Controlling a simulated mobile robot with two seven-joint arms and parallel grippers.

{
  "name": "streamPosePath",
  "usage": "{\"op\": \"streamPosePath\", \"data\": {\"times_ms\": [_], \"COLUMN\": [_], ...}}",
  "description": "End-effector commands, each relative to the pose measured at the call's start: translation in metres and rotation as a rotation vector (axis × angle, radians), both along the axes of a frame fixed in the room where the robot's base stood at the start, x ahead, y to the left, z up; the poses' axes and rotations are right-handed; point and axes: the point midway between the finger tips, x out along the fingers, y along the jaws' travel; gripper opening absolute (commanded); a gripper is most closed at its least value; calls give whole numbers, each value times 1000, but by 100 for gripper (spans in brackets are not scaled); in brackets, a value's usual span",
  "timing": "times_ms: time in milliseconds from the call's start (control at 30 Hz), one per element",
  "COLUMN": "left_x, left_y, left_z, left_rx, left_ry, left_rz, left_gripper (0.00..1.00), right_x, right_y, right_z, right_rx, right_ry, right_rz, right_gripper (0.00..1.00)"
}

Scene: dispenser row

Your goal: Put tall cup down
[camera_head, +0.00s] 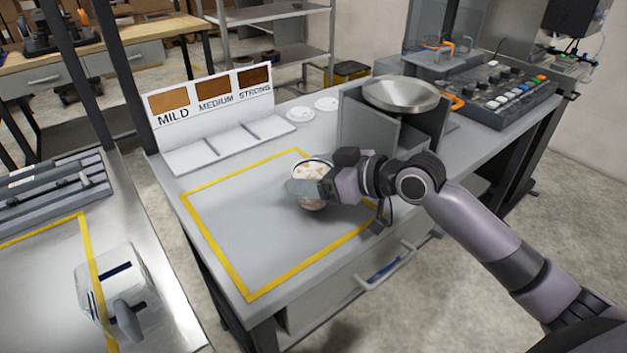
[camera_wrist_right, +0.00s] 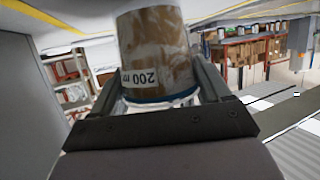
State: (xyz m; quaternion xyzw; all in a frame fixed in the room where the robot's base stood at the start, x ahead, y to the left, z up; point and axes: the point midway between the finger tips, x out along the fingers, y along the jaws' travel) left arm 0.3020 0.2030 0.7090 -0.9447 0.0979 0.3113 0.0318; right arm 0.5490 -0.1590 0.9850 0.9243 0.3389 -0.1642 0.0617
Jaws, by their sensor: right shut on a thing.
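The tall cup (camera_head: 312,172) is whitish with brown-orange patches and a dark rim. It is in my right gripper (camera_head: 318,188), at the right part of the yellow-outlined area (camera_head: 222,261) on the grey table. In the right wrist view the cup (camera_wrist_right: 158,45) sits between the two fingers of the gripper (camera_wrist_right: 160,95), with a "200" label and a blue band showing. The right gripper is shut on it. I cannot tell whether its base touches the table. My left gripper is not in view.
A sign with MILD, MEDIUM and STRONG swatches (camera_head: 212,103) stands behind empty slots (camera_head: 216,149). White discs (camera_head: 299,114) lie near a grey holder with a metal bowl (camera_head: 401,94). A button panel (camera_head: 497,95) is at the right. The outlined area's left part is clear.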

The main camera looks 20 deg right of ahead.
Motion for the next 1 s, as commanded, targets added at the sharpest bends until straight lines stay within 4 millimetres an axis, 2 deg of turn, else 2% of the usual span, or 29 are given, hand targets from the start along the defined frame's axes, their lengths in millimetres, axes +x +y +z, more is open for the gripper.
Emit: {"op": "streamPosePath", "data": {"times_ms": [33, 100, 467, 500, 533, 567, 867, 1000], "left_x": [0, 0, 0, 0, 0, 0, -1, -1], "left_y": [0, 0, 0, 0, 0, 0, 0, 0], "left_z": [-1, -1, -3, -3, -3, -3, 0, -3], "left_rx": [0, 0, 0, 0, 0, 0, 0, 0], "left_ry": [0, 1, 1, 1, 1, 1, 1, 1], "left_rz": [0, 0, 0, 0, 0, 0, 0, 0], "left_gripper": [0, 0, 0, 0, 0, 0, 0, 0], "right_x": [0, 0, 0, 0, 0, 0, 0, -11], "right_y": [0, 0, 0, 0, 0, 0, 0, -10], "right_z": [-9, -15, -19, -19, -19, -19, -14, -12], "right_rx": [2, 3, 1, 0, 0, 0, 0, -3], "right_ry": [3, 0, -2, 1, 1, 1, 0, -1], "right_rz": [0, -1, 0, 0, 0, 0, 0, -1], "right_gripper": [38, 38, 38, 86, 96, 100, 100, 100]}}
